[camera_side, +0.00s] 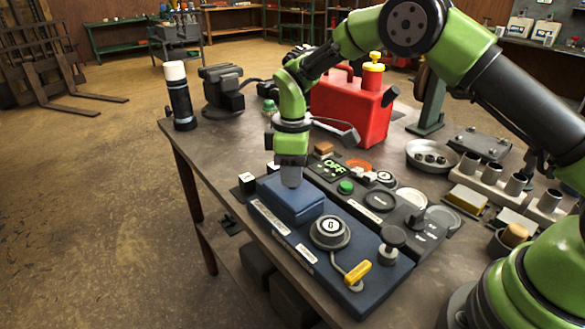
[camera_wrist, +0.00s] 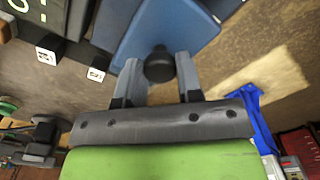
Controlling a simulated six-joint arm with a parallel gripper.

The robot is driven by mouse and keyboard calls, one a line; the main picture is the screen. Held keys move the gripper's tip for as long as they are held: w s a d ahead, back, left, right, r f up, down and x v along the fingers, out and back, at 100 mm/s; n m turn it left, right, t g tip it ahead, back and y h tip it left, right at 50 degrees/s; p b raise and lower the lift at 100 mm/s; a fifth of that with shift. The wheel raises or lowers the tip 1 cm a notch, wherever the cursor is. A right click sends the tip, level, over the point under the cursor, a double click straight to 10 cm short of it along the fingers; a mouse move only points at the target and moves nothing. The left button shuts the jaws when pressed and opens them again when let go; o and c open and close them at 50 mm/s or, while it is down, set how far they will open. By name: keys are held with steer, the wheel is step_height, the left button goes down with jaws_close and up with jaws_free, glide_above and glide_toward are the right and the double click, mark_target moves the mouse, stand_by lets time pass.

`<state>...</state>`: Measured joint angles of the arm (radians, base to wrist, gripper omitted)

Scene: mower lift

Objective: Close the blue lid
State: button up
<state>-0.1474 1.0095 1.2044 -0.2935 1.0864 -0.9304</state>
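The blue lid (camera_side: 291,202) is the raised blue block at the far left end of a dark blue panel (camera_side: 357,268). Its top looks nearly flat; I cannot tell if it is fully down. My gripper (camera_side: 291,180) points downward at the lid's far side, with the fingertips partly hidden. In the wrist view, the lid (camera_wrist: 165,28) is at the top, with a round black knob (camera_wrist: 159,65) near its edge. The fingers of my gripper (camera_wrist: 158,70) stand on either side of the knob, with little or no gap. I cannot tell whether they press on it.
A red can (camera_side: 350,108) is behind my gripper. Small black-and-white blocks (camera_side: 247,181) lie left of the lid.

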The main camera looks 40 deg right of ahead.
steer(key=shift+s, duration=4.8)
jaws_close()
steer(key=o, duration=1)
jaws_free()
steer(key=shift+o, duration=0.2)
steer(key=shift+w+r, duration=0.1)
steer(key=shift+r, duration=0.2)
step_height(320, 180, up, 9)
steer(key=shift+r, duration=0.15)
